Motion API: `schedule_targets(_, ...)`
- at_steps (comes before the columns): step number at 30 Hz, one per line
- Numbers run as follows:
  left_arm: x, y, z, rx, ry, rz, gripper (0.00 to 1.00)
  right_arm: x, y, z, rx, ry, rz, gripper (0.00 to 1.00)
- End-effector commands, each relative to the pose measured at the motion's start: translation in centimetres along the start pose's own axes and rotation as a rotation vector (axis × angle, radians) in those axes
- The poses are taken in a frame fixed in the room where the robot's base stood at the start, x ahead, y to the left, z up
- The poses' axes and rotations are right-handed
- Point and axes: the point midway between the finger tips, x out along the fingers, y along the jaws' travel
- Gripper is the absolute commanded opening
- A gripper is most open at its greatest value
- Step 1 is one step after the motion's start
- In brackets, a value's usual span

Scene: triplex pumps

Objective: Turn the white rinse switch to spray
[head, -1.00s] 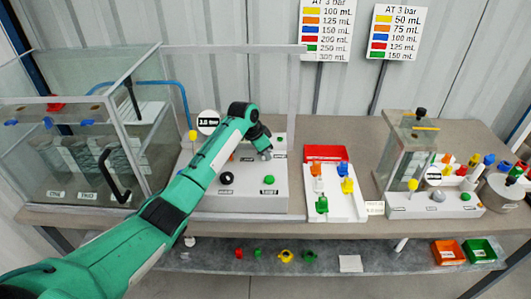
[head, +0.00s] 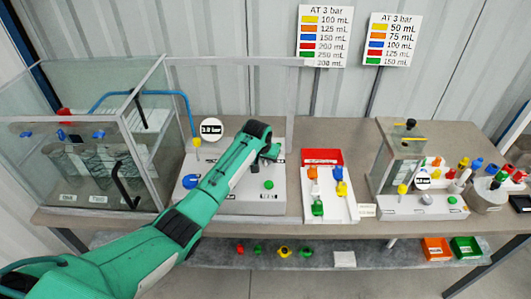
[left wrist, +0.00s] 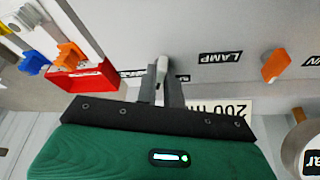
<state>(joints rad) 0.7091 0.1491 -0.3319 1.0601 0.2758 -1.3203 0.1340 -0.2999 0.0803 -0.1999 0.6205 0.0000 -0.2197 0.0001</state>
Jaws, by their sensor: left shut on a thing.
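The white rinse switch (left wrist: 162,69) is a small white lever on the grey panel in the left wrist view. My left gripper (left wrist: 161,86) is shut on it, with its two grey fingers around the lever. In the head view, my left gripper (head: 268,154) is at the right part of the white panel box (head: 240,203), and my forearm covers much of that box. The switch itself is too hidden there to make out. I cannot read a spray label near the switch. My right gripper is not in view.
An orange switch (left wrist: 275,66) and a LAMP label (left wrist: 220,57) are nearby on the panel. A red tray (head: 322,156) and a board of coloured parts (head: 328,213) stand to the right. A glass tank (head: 75,180) is on the left.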

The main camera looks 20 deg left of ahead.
Motion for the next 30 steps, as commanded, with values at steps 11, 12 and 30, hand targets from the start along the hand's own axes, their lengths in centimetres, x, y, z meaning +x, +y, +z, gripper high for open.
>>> schedule_targets(11,-0.2,0.3,-0.2,-0.247,0.002,-0.1,0.0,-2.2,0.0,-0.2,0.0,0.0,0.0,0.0)
schedule_targets(12,-0.2,0.3,-0.2,-0.263,0.002,-0.107,0.0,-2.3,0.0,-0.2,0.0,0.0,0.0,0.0)
schedule_targets(30,-0.1,0.2,-0.2,-0.349,0.003,-0.144,0.0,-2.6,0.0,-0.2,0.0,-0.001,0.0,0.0)
